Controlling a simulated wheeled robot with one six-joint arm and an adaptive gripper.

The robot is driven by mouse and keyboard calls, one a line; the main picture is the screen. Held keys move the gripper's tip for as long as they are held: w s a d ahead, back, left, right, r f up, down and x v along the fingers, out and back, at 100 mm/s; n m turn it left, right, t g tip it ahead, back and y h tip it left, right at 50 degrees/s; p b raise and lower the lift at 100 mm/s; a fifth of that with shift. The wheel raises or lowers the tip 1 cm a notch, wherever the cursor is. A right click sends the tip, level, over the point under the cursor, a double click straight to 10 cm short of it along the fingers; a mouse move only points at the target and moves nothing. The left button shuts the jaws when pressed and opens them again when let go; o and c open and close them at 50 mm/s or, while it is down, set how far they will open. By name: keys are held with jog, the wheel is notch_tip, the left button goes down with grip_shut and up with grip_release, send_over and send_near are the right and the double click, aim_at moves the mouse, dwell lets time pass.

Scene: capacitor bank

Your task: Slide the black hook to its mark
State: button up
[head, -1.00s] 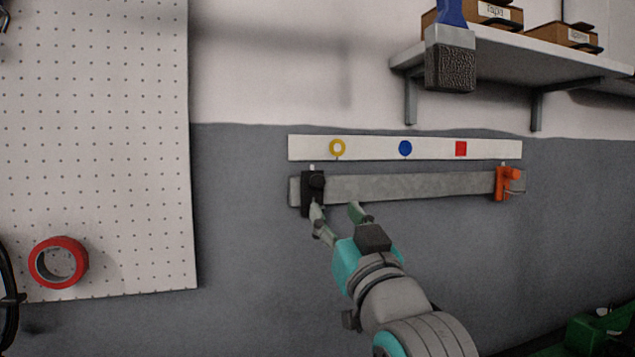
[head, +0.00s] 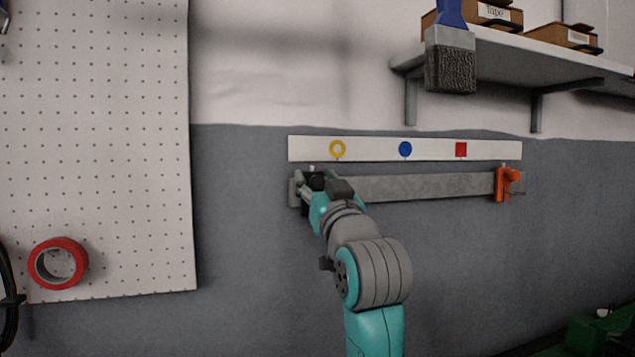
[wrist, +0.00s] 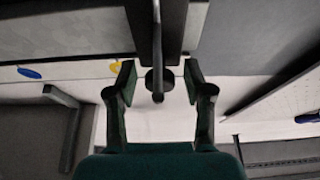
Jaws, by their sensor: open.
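The black hook (head: 316,178) sits near the left end of the grey rail (head: 420,187), left of the yellow ring mark and mostly hidden behind my gripper. In the wrist view the dark hook (wrist: 157,80) with its round knob shows between my fingers. My gripper (wrist: 160,82) is open, one finger on each side of the knob, with small gaps visible. In the head view my gripper (head: 318,186) is at the hook. The white strip (head: 372,149) above the rail carries a yellow ring (head: 337,148), a blue disc (head: 405,149) and a red square (head: 461,149).
An orange hook (head: 503,184) sits near the rail's right end. A shelf (head: 560,55) with boxes is at upper right, with a brush (head: 450,60) in front. A pegboard (head: 100,150) and red tape roll (head: 58,263) are at left. The rail between the hooks is clear.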

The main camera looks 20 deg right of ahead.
grip_shut()
jog(key=d, duration=2.2)
jog(key=shift+d, duration=0.1)
grip_release()
jog(key=shift+w, duration=0.1)
jog(key=v, duration=1.2)
